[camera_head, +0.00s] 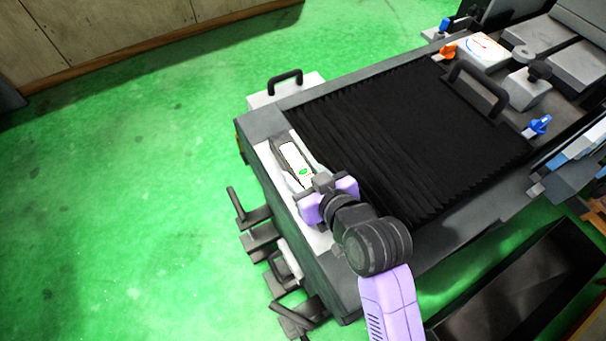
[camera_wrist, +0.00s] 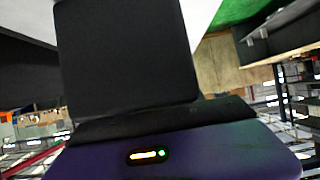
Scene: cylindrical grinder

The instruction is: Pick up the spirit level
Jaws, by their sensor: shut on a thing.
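The spirit level (camera_head: 296,160) is a small white piece with a green mark, at the left end of the machine in the head view. My gripper (camera_head: 303,170) reaches it from the lower right and is shut on it, with grey fingers along its sides. From this angle I cannot tell whether it touches the pale surface under it. In the wrist view, my purple gripper body with a small light fills the bottom. A large dark slab stands above it and hides most of the grip; I cannot tell what it is.
The machine's black bellows cover (camera_head: 400,140) lies right of my gripper. A black handle (camera_head: 478,90) and a blue knob (camera_head: 540,125) stand farther right. Dark levers (camera_head: 250,215) stick out at the machine's left side. Green floor (camera_head: 120,200) is open to the left.

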